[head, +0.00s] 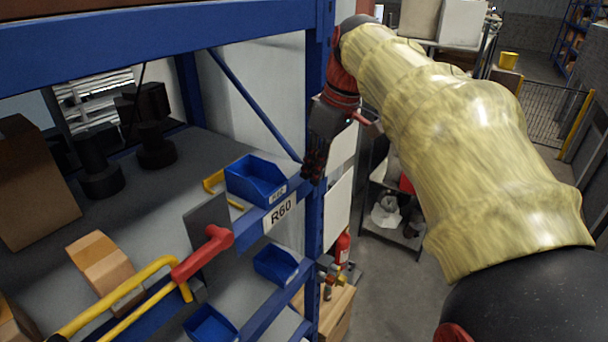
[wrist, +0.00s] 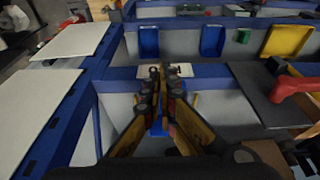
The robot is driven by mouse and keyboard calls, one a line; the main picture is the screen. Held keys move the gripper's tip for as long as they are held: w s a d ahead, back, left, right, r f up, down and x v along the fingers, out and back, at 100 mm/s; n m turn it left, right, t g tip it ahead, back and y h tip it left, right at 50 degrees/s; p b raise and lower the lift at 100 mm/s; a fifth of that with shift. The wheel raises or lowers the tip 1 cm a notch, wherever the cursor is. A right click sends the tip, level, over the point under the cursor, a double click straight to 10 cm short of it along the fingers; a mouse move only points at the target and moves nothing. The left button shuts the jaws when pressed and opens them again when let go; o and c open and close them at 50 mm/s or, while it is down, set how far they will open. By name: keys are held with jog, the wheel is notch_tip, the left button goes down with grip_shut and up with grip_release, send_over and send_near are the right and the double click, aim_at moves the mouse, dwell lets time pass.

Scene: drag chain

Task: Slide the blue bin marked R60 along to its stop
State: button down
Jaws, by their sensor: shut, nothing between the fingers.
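The blue bin marked R60 (head: 256,177) sits on the grey shelf, just behind the front blue beam and near the upright post. An R60 label (head: 281,211) is on the beam in front of it. My gripper (head: 314,167) is by the post, to the right of the bin. In the wrist view my gripper (wrist: 167,75) has its fingertips together with nothing between them. A pale label plate (wrist: 180,70) lies behind the tips. Some blue shows between the fingers, mostly hidden by them. I cannot tell whether the fingers touch the bin. No stop is clearly visible.
A red handle (head: 203,253) on a yellow bar and a grey plate (head: 207,225) stand left of the bin. The blue post (head: 318,120) is close to my gripper. Lower blue bins (head: 276,264) sit below. Cardboard boxes (head: 103,262) lie on the shelf.

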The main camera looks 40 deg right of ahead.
aim_at(274, 186)
jog(key=shift+w+a+f+p, duration=0.4)
jog(key=shift+w+f, duration=0.55)
jog(key=shift+f, duration=0.4)
jog(key=shift+w+a+f+p, duration=0.4)
jog(key=shift+w+f, duration=0.55)
jog(key=shift+f, duration=0.35)
jog(key=shift+w+a+f+p, duration=0.4)
jog(key=shift+w+f, duration=0.55)
jog(key=shift+f, duration=0.4)
jog(key=w, duration=0.1)
jog(key=w+a, duration=0.1)
jog(key=w, duration=0.2)
jog(key=shift+w+a, duration=0.3)
jog(key=shift+w, duration=0.1)
jog(key=shift+s, duration=0.15)
